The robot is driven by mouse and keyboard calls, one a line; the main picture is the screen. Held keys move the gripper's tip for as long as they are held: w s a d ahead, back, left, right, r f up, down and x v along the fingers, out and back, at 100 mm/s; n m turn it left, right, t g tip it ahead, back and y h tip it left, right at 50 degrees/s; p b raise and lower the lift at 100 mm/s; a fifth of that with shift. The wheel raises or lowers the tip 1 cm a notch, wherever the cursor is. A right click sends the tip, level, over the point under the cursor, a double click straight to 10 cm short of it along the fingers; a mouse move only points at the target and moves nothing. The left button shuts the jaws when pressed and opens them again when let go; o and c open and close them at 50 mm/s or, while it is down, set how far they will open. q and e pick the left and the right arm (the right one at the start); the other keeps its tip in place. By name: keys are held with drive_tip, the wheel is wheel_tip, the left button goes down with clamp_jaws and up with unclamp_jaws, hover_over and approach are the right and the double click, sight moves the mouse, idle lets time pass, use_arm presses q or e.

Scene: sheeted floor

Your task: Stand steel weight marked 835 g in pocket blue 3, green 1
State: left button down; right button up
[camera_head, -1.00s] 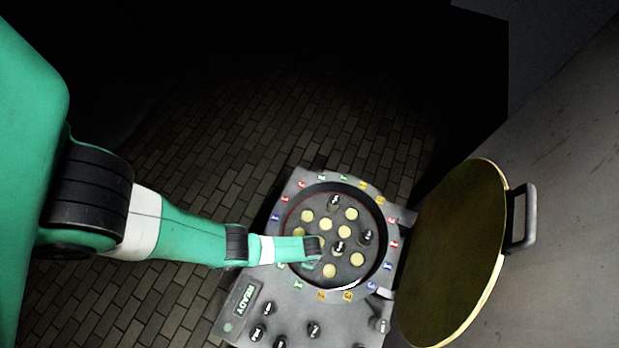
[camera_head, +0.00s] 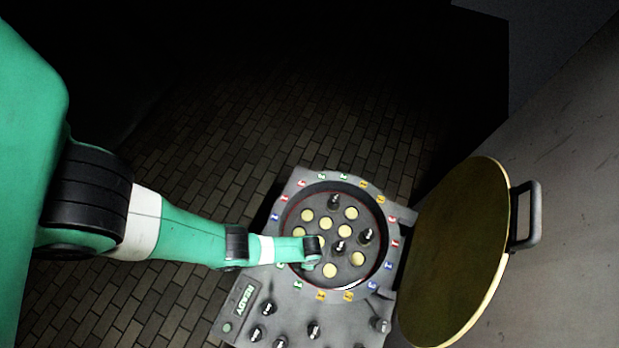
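A grey device holds a round dark well (camera_head: 312,198) with pale yellow round pockets, one of them (camera_head: 330,271) near the front. Coloured tags, among them blue (camera_head: 373,286) and green (camera_head: 299,285), ring the well; their numbers are too small to read. Dark weights stand in the well at the back (camera_head: 334,201), right (camera_head: 366,237) and middle (camera_head: 340,246). I cannot tell which weight is marked 835 g. My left gripper (camera_head: 310,264) points down over the well's left-front part; its fingers are too small and hidden to judge. My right gripper is not in view.
A round gold-faced lid (camera_head: 452,255) with a grey handle (camera_head: 536,215) stands open at the right, beside a grey wall. Brick-patterned floor lies behind and left.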

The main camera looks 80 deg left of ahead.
use_arm(q)
drive_tip(key=shift+f, duration=0.15)
drive_tip(key=shift+c, duration=1.1)
unclamp_jaws()
wheel_tip(320, 180, up, 12)
drive_tip(key=p, duration=1.1)
drive_tip(key=shift+f, duration=0.1)
drive_tip(key=shift+f, duration=0.1)
